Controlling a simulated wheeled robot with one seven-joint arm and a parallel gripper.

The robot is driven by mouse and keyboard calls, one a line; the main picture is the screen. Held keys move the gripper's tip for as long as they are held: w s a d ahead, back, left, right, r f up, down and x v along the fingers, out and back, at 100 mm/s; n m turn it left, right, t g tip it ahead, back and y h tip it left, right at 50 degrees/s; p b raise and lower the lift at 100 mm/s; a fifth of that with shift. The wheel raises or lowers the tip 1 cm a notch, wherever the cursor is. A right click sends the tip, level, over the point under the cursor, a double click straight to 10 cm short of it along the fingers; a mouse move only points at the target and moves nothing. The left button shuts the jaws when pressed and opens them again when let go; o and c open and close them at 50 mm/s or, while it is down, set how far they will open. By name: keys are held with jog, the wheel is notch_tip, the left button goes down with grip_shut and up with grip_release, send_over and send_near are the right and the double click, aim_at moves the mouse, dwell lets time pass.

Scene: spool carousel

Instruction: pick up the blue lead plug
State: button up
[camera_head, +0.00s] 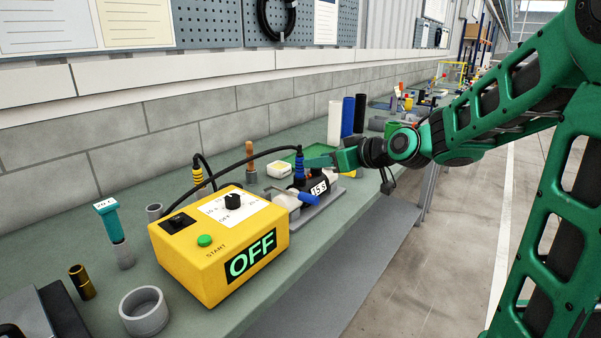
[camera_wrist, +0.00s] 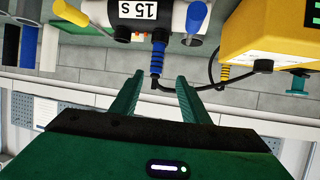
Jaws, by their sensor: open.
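The blue lead plug (camera_head: 299,167) stands upright on the device with a "15 S" label (camera_head: 319,187), and a black cable leaves its end. In the wrist view, the plug (camera_wrist: 157,55) shows ribbed and blue, with its cable end appearing between my fingertips. My gripper (camera_wrist: 159,76) is open with nothing held; its two green fingers lie either side of the plug's cable end. In the head view, my gripper (camera_head: 312,162) is close to the plug at its right. I cannot tell whether a finger touches the plug or cable.
The yellow box (camera_head: 222,246) reading OFF stands at the front left, with a yellow plug (camera_head: 197,176) and black cable behind it. A blue-handled lever (camera_head: 309,198) sits beside the device. The block wall (camera_head: 170,121) lies along the bench's back.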

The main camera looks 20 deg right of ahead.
aim_at(299, 162)
jog(key=x, duration=0.5)
jog(key=shift+w+a, duration=0.1)
jog(key=shift+w, duration=0.05)
jog(key=shift+d+x, duration=0.2)
jog(key=shift+x, duration=1.15)
jog(key=shift+d+x, duration=0.2)
jog(key=shift+x, duration=1.15)
jog(key=shift+w+f, duration=0.1)
jog(key=shift+w, duration=0.05)
grip_shut()
